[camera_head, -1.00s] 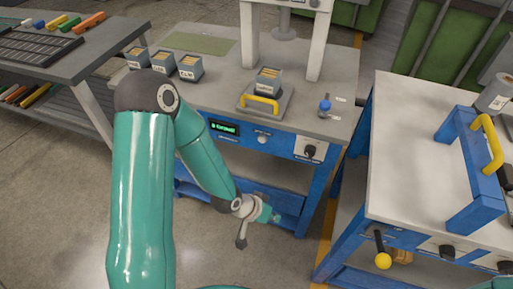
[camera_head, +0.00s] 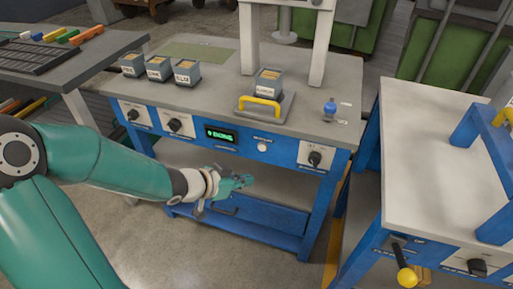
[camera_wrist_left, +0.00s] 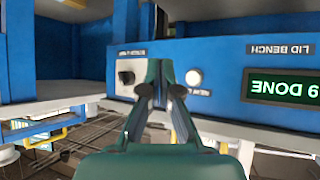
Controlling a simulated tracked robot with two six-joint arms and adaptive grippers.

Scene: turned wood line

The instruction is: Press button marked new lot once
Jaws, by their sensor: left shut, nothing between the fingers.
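The white round button (camera_head: 262,146) sits on the blue front panel of the bench, right of the green display (camera_head: 220,135). It also shows in the left wrist view (camera_wrist_left: 193,77), with a small upside-down label that is hard to read. My left gripper (camera_head: 248,181) is shut and empty, below and slightly left of the button in the head view and apart from the panel. In the left wrist view its fingertips (camera_wrist_left: 159,64) are just left of the button. My right gripper is out of view.
Black rotary knobs (camera_head: 315,158) sit on the same panel. On the bench top are a yellow-handled plate (camera_head: 260,106) with a grey bin, several small bins (camera_head: 158,69) and a blue knob (camera_head: 330,106). A second bench (camera_head: 430,140) stands to the right.

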